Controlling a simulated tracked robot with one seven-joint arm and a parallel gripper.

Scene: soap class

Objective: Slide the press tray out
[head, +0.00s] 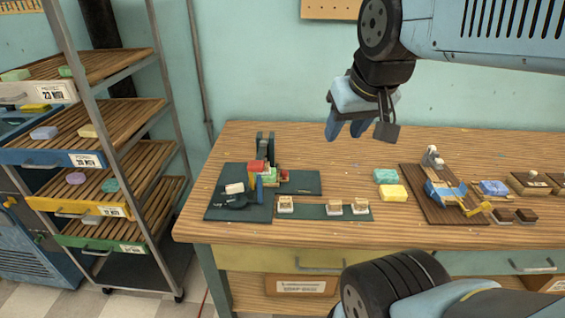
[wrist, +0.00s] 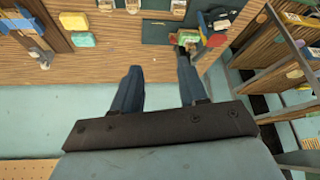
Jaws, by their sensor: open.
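The small press (head: 265,142) stands on a dark green mat (head: 232,208) at the left of the bench, with dark uprights at its back. Red (head: 257,166), green (head: 269,175) and blue-yellow parts crowd its front. The press tray cannot be told apart clearly among them. The green and red parts (wrist: 190,36) also show near the top of the wrist view. My gripper (head: 347,132) is open and empty, up in the air behind and right of the press, fingers pointing down. In the wrist view its two fingers (wrist: 158,70) are wide apart, touching nothing.
A white block (head: 234,188) lies left of the press. Stamps (head: 334,206) stand on a mat strip in front. Green (head: 385,176) and yellow (head: 392,192) soaps lie right, before a brown board (head: 420,205) with a tool. A rack (head: 115,120) stands left.

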